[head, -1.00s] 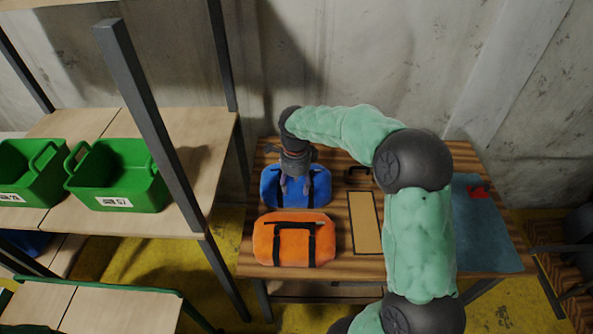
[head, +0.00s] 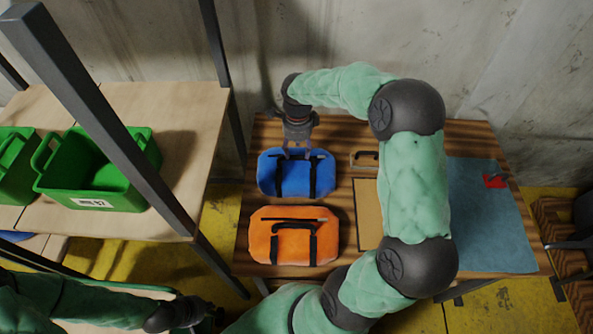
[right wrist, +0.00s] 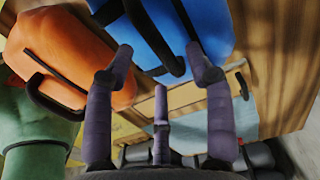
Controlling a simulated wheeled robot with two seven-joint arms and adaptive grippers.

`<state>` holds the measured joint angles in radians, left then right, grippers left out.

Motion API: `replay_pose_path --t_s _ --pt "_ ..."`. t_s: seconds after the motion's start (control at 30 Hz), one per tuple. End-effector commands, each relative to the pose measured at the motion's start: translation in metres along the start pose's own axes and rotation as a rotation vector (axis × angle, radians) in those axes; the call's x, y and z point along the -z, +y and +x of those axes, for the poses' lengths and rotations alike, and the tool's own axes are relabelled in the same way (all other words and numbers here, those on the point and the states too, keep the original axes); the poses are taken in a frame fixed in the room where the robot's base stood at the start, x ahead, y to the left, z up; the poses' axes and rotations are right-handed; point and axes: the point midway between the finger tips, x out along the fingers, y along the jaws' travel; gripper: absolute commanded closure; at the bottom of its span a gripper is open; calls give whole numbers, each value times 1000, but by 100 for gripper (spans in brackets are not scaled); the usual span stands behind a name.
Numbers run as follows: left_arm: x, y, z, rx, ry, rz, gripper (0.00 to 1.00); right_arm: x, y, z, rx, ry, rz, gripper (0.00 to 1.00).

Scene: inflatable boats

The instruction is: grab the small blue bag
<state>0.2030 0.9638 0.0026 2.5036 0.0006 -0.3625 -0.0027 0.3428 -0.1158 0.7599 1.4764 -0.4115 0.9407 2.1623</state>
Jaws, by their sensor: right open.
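The small blue bag (head: 297,180) with black straps lies on the wooden table, just behind an orange bag. My right gripper (head: 296,153) is over the blue bag's back edge, pointing down. In the right wrist view the fingers (right wrist: 160,62) are spread with nothing between them. The blue bag (right wrist: 208,22) and its black handle lie just beyond the fingertips; I cannot tell if they touch. My left arm comes in low at the left, and its gripper (head: 200,314) is dark and small near the bottom edge; its jaws are not clear.
The orange bag (head: 266,243) lies in front of the blue one. A tan board (head: 367,215) and a blue cloth (head: 490,225) with a red item (head: 495,181) lie to the right. Green bins (head: 125,175) stand on a shelf (head: 190,130) at left, with a dark post nearby.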

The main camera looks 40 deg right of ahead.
Motion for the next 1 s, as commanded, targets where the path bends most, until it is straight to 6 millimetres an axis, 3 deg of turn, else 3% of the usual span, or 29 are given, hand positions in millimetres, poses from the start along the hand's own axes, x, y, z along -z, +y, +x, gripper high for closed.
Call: replay_pose_path --t_s 0.17,0.5,0.73,0.77,0.93,1.0 --pt "0 -1 2 0 0 0 100 -1 1 10 -2 0 1 46" --pt "1 -4 12 0 1 0 100 -3 3 52 -2 2 0 46" --pt "1 -4 11 0 1 0 100 -3 3 53 0 1 1 46" --pt "1 -4 11 0 1 0 100 -3 3 53 0 1 1 51" --pt "1 -4 11 0 1 0 100 -3 3 53 0 1 1 99" --pt "1 -4 11 0 1 0 100 -3 3 53 0 1 1 100"
